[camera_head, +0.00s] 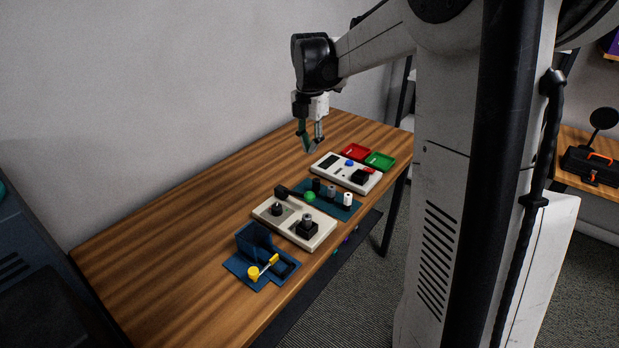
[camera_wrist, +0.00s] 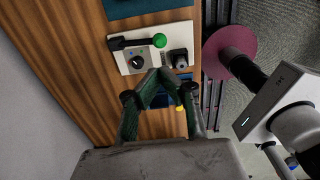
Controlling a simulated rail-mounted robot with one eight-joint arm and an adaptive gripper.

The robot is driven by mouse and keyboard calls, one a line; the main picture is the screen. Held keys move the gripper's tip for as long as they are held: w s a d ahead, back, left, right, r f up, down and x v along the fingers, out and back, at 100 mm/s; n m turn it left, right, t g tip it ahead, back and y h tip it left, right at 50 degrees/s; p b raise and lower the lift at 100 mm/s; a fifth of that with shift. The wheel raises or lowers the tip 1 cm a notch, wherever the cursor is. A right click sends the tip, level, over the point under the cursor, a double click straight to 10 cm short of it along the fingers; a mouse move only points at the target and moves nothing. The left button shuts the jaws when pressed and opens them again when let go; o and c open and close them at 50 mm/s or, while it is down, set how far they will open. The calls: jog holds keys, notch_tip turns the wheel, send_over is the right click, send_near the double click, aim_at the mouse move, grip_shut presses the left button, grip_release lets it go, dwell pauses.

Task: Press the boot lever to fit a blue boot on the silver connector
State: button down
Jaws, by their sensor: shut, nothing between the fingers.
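A cream panel (camera_head: 270,211) stands on the table. It carries a black lever with a green ball (camera_head: 310,196), a dial (camera_head: 277,209) and a black socket block (camera_head: 307,230). A grey, silver-looking connector (camera_head: 307,217) stands upright in the block; no blue on it can be made out. In the wrist view the green ball (camera_wrist: 159,40), the coloured dial (camera_wrist: 137,61) and the block (camera_wrist: 179,57) lie just beyond my fingers. My gripper (camera_head: 311,147) is high above the table, apart from everything. In the wrist view its green fingertips (camera_wrist: 159,74) are together and empty.
A blue fixture with a yellow handle (camera_head: 262,268) stands at the near end. A teal mat (camera_head: 346,211) holds several upright connectors. Beyond are a white box with buttons (camera_head: 346,173), a red tray (camera_head: 356,152) and a green tray (camera_head: 380,161). The table's left side is clear.

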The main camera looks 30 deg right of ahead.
aim_at(310, 193)
notch_tip(310, 193, down, 14)
jog(key=shift+r+p, duration=0.1)
jog(key=shift+p, duration=0.2)
dwell(0.5)
